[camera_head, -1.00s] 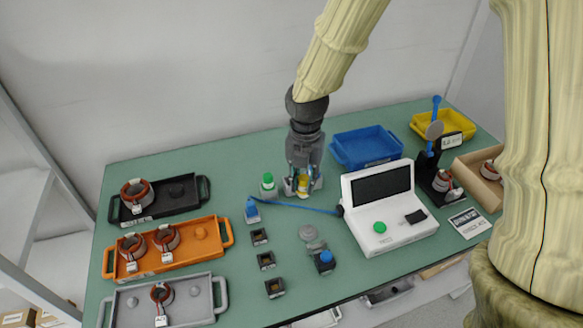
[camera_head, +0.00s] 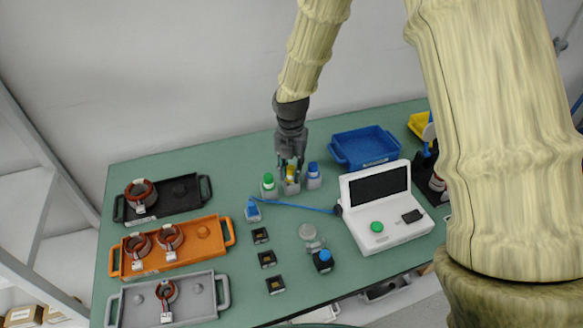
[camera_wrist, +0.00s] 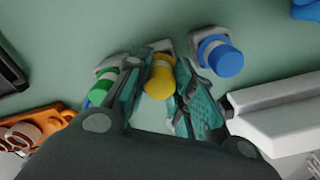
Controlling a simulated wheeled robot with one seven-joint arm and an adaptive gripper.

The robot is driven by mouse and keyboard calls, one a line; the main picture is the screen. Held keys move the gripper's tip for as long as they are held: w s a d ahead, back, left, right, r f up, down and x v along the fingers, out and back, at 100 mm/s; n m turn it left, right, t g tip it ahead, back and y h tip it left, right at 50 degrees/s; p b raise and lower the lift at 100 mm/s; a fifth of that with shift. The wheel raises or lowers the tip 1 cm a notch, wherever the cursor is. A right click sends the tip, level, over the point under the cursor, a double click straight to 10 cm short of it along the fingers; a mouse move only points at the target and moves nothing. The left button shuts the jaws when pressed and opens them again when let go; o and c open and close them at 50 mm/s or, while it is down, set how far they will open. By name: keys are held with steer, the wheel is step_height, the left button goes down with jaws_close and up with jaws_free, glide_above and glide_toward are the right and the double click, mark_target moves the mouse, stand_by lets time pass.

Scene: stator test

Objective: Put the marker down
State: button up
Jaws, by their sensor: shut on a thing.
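The yellow-capped marker (camera_head: 291,172) is upright between the fingers of my gripper (camera_head: 291,168), at the back middle of the table. My gripper is shut on it. A pale holder (camera_head: 291,187) is directly below; whether the marker rests in it or hangs just above, I cannot tell. In the wrist view the yellow cap (camera_wrist: 160,80) sits between the teal finger pads of my gripper (camera_wrist: 158,95), with a bit of the holder's rim (camera_wrist: 162,48) behind it.
A green-capped marker (camera_head: 268,181) stands close on the left and a blue-capped one (camera_head: 313,172) close on the right, each in a pale holder. A blue tray (camera_head: 337,158) is further right. The white tester (camera_head: 400,226) stands front right. A blue cable (camera_head: 300,206) runs in front.

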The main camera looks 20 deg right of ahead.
steer(key=shift+f, duration=0.55)
steer(key=o, duration=1)
steer(key=shift+c, duration=0.2)
step_height(320, 180, up, 13)
steer(key=b, duration=0.2)
